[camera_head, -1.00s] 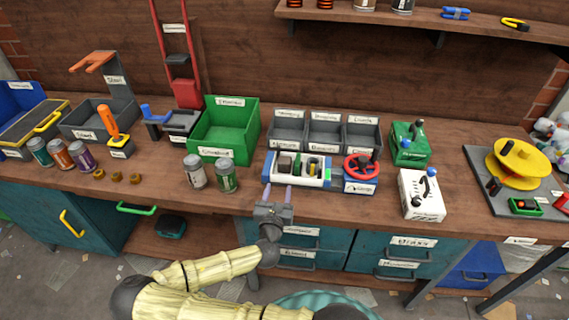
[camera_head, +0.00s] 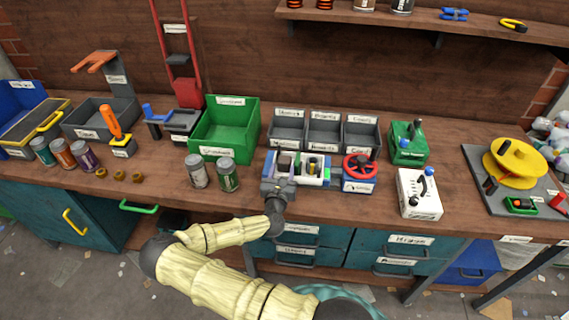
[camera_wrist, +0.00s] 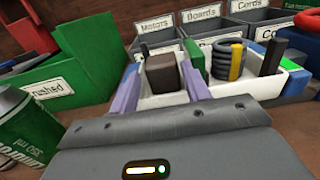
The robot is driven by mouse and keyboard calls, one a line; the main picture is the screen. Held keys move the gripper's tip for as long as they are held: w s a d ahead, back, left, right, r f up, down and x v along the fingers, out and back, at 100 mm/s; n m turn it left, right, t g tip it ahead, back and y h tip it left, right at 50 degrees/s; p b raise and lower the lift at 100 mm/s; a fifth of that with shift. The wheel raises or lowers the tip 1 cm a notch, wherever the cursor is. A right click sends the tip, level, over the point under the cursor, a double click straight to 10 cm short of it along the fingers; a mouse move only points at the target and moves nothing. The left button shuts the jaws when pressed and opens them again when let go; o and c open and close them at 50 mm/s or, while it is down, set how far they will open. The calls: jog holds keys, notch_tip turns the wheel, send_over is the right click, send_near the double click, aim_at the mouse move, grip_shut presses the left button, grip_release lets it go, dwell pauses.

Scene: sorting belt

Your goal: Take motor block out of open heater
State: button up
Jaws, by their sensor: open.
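The open heater (camera_head: 322,181) is a white and blue box on the bench; in the wrist view its white wall (camera_wrist: 225,90) crosses the middle. A brown block (camera_wrist: 162,74), apparently the motor block, stands in its left part. Beside it are a dark and yellow coil (camera_wrist: 228,60) and a dark upright bar (camera_wrist: 272,58). My gripper (camera_head: 284,168) is open at the heater's left end. In the wrist view its two purple fingers stand either side of the block, with gaps visible. In the head view my gripper partly hides the block.
Behind the heater are grey bins labelled Motors, Boards and Cords (camera_head: 325,135). A green bin (camera_head: 228,131) is behind left. Two cans (camera_head: 227,176) stand close left of my gripper. A red wheel on a blue base (camera_head: 360,170) adjoins the right.

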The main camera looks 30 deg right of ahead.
aim_at(284, 164)
jog(key=shift+p+x, duration=0.45)
jog(key=shift+x, duration=1.5)
jog(key=c, duration=0.8)
jog(key=shift+r, duration=0.1)
notch_tip(284, 164, up, 10)
jog(key=shift+f+b, duration=0.1)
jog(key=shift+b, duration=0.35)
